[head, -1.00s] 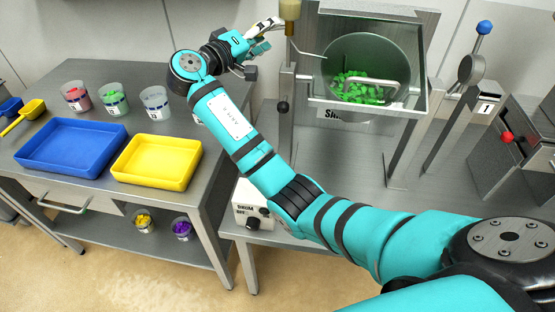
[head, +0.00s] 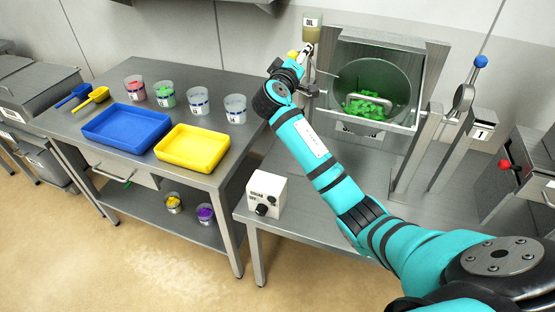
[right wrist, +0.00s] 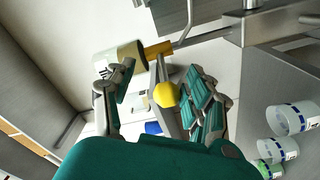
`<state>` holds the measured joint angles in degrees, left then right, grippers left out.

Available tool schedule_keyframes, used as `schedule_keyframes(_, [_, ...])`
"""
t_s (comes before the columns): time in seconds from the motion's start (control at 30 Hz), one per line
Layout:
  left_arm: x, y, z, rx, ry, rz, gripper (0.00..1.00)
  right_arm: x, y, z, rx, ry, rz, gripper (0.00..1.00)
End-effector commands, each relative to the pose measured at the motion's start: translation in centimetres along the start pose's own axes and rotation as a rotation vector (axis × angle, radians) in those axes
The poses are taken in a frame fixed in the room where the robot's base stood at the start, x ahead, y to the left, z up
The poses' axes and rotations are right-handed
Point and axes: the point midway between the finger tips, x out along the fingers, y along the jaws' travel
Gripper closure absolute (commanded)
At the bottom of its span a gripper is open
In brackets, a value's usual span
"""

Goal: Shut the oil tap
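The oil container (head: 312,28), labelled OIL, is mounted at the left of the drum hood. In the right wrist view the container (right wrist: 116,60) has a brass fitting (right wrist: 158,48) and a thin spout (right wrist: 200,37). A tap lever with a yellow ball knob (right wrist: 166,95) points from the fitting towards my wrist camera. The knob also shows in the head view (head: 293,54). My right gripper (right wrist: 160,92) is open, with its teal fingers on either side of the knob and gaps visible. My right gripper (head: 300,58) is small in the head view. My left gripper is out of view.
The drum (head: 372,88) with green pieces stands right of the container. A control box (head: 266,194) sits on the bench below my arm. The left table holds clear cups (head: 235,108), a blue tray (head: 127,126) and a yellow tray (head: 192,147). A blue-knobbed lever (head: 481,62) stands right.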

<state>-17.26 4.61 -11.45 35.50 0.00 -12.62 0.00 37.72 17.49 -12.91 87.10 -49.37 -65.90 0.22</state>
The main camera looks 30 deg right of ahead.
Motion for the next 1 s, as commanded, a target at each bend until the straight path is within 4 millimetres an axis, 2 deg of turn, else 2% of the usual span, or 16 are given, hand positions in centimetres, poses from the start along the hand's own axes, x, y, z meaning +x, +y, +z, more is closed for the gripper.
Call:
schedule_keyframes(0.03, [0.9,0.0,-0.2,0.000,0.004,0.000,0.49,-1.6,-0.6,-0.2,0.010,0.011,-0.002,0.49])
schedule_keyframes(0.1, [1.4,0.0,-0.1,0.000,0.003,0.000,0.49,-3.0,-0.5,-0.2,0.010,0.011,0.000,0.49])
schedule_keyframes(0.8, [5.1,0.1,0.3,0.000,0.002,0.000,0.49,-17.1,-0.6,-0.1,0.010,0.007,-0.002,0.49])
schedule_keyframes(1.0, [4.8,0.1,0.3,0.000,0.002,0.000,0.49,-17.4,-3.4,2.4,0.005,-0.015,-0.097,0.49])
